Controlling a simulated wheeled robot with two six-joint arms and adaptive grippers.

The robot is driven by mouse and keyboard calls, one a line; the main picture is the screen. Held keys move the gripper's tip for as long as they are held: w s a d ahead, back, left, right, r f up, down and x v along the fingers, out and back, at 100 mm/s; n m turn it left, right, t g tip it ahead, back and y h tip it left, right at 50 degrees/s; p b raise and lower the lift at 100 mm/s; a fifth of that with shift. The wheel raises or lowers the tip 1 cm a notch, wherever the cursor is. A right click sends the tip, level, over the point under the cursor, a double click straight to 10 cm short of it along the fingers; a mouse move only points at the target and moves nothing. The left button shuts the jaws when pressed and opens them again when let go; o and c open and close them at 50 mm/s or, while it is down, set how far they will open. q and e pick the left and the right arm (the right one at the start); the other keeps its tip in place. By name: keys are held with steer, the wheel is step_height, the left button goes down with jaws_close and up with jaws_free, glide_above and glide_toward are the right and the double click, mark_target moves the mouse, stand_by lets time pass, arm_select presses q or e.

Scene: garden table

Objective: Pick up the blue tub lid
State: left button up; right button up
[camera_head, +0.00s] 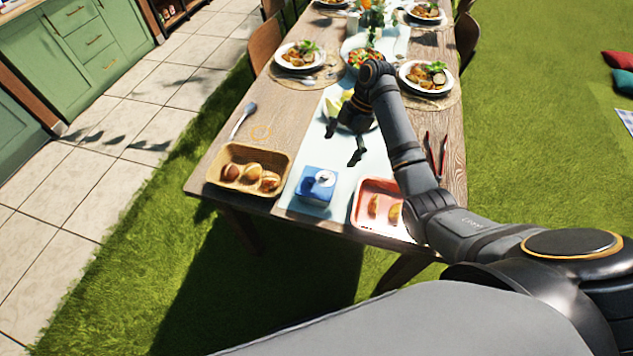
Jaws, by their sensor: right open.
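A blue tub (315,197) stands near the front edge of the table, on the pale runner. Its blue lid (309,178) appears to lie on top, with a round white detail on it. My right gripper (344,144) hangs above the table, behind and slightly right of the tub in the picture. It is open, with its fingers pointing down, and it is apart from the lid. My left gripper is not in view.
A wicker basket of bread rolls (232,151) stands left of the tub. A pink tray (366,193) with food stands to the right, partly behind my right arm. Tongs (429,150), a serving spoon (242,121) and filled plates (300,67) lie farther back on the wooden table (276,108).

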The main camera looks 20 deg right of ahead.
mark_target(327, 176)
steer(key=x, duration=0.1)
steer(key=b+x, duration=0.2)
steer(key=x, duration=0.1)
steer(key=shift+w+f, duration=0.2)
steer(key=shift+w, duration=0.1)
steer(key=shift+w+a+f, duration=0.1)
steer(key=shift+a+f, duration=0.05)
steer(key=shift+f, duration=0.25)
steer(key=x, duration=0.4)
steer(key=shift+a, duration=0.2)
steer(key=shift+s, duration=0.2)
steer(key=c, duration=1.3)
steer(key=shift+s+f, duration=0.1)
steer(key=shift+s, duration=0.1)
steer(key=c, duration=0.7)
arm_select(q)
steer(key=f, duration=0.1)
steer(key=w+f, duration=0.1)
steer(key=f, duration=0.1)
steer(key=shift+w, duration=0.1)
arm_select(e)
steer(key=shift+s, duration=0.2)
jaws_close()
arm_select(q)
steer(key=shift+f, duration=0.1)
